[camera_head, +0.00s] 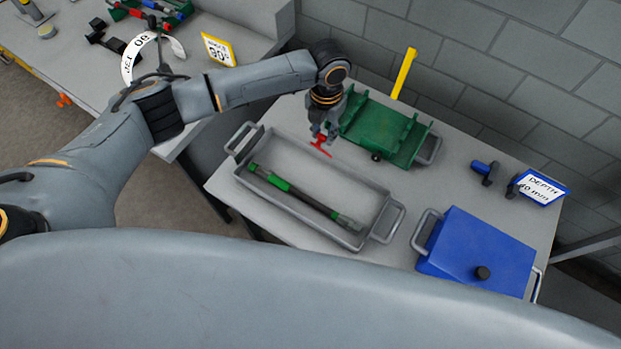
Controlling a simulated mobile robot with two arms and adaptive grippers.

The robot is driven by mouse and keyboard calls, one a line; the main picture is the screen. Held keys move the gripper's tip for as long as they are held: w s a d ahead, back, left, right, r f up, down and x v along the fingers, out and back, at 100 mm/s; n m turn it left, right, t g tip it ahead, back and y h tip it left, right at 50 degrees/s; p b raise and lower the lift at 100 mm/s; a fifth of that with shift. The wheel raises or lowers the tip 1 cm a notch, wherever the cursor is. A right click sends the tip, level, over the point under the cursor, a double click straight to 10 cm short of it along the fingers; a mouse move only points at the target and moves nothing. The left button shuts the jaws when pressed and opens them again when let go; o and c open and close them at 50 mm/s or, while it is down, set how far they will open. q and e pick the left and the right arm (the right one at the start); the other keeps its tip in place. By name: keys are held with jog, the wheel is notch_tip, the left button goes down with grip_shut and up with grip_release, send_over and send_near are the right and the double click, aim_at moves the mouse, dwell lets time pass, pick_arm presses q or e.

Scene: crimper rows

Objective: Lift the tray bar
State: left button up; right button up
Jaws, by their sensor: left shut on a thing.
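A long dark bar (300,196) with green sections lies lengthwise in the shallow grey tray (367,237) on the table. The tray has a looped handle at each end. My left gripper (322,136) points down above the tray's far edge, beside a green device (372,125). It is shut on a small red piece (321,147), which is partly hidden by the fingers. The gripper is apart from the bar. My right gripper is out of view.
A blue box (478,252) with handles and a black knob stands at right. A blue-black tool (485,172) and a depth sign (540,188) are behind it. A yellow lever (403,74) stands up behind the green device. Another bench (255,22) is at back left.

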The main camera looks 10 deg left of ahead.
pick_arm(q)
jog(key=w+b, duration=0.1)
jog(key=w+d+b, duration=0.1)
jog(key=w+b, duration=0.1)
jog(key=w+d+b, duration=0.1)
jog(key=w+b, duration=0.1)
jog(key=shift+f, duration=0.25)
jog(key=w+b, duration=0.2)
jog(key=w+d+b, duration=0.1)
jog(key=w+b, duration=0.1)
jog(key=shift+d, duration=0.15)
jog(key=shift+c, duration=0.2)
jog(key=shift+w+r, duration=0.2)
jog(key=shift+r, duration=0.1)
jog(key=o, duration=0.8)
jog(key=shift+d, duration=0.1)
jog(key=shift+o, duration=0.2)
notch_tip(320, 180, up, 12)
